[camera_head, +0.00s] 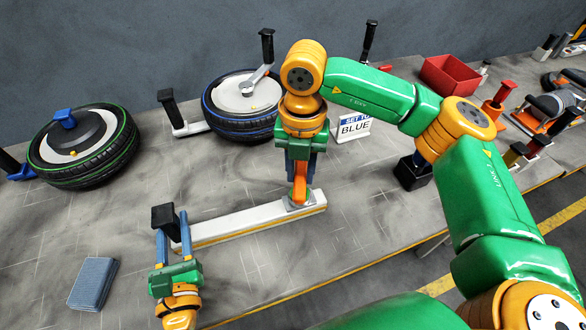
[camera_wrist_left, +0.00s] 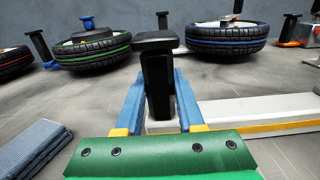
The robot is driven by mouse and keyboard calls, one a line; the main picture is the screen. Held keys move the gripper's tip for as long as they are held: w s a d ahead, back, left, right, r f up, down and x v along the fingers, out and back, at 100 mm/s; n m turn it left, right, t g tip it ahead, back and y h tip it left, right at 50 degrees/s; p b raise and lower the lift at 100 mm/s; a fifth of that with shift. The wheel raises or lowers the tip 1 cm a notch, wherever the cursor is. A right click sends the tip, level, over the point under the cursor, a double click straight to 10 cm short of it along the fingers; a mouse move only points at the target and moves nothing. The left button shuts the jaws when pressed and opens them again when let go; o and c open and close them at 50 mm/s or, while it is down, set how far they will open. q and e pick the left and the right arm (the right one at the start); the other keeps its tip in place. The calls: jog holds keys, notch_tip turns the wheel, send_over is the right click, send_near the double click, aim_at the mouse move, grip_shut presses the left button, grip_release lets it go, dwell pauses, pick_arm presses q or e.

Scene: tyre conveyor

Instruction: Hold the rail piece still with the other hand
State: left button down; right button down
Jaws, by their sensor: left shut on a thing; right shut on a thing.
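The rail piece (camera_head: 240,222), a long white bar with a yellow lower edge, lies on the grey table. A black upright handle (camera_head: 166,217) stands at its left end. My left gripper (camera_head: 172,235) is shut on this handle; its blue fingers flank the post in the left wrist view (camera_wrist_left: 158,105). The white rail (camera_wrist_left: 255,108) stretches right there. My right gripper (camera_head: 300,170) points down at the rail's right end, shut on an orange part (camera_head: 300,190) above a small grey base. Its fingers partly hide that part.
A green-striped tyre (camera_head: 100,168) and a blue-striped tyre (camera_head: 241,126) stand behind. A sign reading "SET TO BLUE" (camera_head: 354,129), a red bin (camera_head: 449,77) and a black block (camera_head: 412,174) are to the right. A blue-grey pad (camera_head: 93,283) lies front left.

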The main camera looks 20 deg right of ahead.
aim_at(300, 175)
jog(key=shift+m, duration=0.4)
dwell(0.4)
jog(key=c, duration=0.6)
grip_release()
jog(key=shift+c, duration=0.2)
notch_tip(300, 175, up, 12)
